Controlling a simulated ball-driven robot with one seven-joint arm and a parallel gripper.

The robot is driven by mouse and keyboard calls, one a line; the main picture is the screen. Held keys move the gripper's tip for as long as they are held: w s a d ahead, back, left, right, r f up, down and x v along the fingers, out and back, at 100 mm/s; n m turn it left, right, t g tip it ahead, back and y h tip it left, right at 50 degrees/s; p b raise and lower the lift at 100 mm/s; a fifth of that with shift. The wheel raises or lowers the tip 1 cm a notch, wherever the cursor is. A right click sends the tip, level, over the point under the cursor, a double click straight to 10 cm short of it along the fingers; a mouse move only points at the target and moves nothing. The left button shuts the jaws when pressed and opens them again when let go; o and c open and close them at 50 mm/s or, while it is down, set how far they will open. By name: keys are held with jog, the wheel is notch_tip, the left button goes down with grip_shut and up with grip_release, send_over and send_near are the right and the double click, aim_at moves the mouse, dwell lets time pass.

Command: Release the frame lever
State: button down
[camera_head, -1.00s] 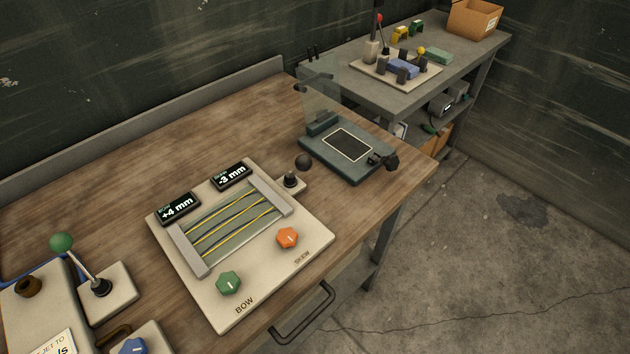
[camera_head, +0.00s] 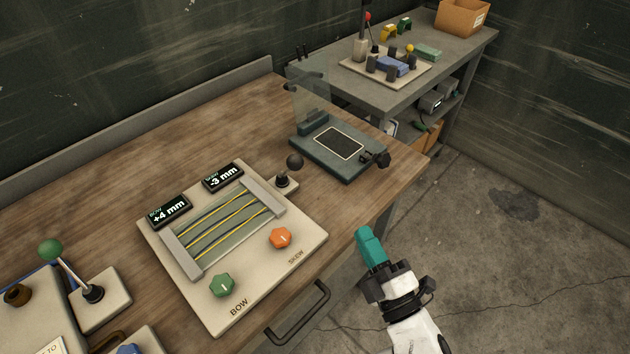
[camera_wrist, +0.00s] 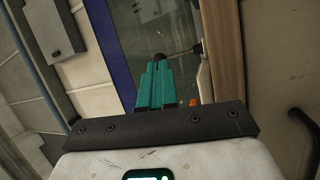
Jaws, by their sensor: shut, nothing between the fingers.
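The bow and skew panel (camera_head: 310,235) lies on the wooden bench, with yellow threads stretched across its frame (camera_head: 225,226). A short lever with a black ball knob (camera_head: 295,161) stands at the panel's back right corner. Another lever, with a green ball (camera_head: 51,249), leans on a pale base at the left. No label shows which is the frame lever. My gripper (camera_head: 366,235) is shut and empty, in front of the bench's edge, right of the panel and apart from both levers. Its teal fingers (camera_wrist: 157,75) also show together in the wrist view.
Beside the black-knobbed lever sits a dark device (camera_head: 362,171) with a clear upright plate. A green knob (camera_head: 222,285) and an orange knob (camera_head: 280,237) stand on the panel. A black handle (camera_head: 298,314) juts from the bench front. The floor at right is clear.

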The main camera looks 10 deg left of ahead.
aim_at(299, 169)
jog(key=a+n+y, duration=0.1)
jog(key=s+a+n+g+y, duration=0.1)
jog(key=a+r+n+y, duration=0.1)
jog(key=shift+s+a, duration=0.25)
jog(key=shift+s, duration=0.15)
jog(key=p+x, duration=0.1)
jog(key=x, duration=1.3)
jog(key=shift+a+f+p, duration=0.1)
jog(key=shift+p, duration=0.25)
jog(key=shift+r+p, duration=0.2)
jog(key=shift+p, duration=0.1)
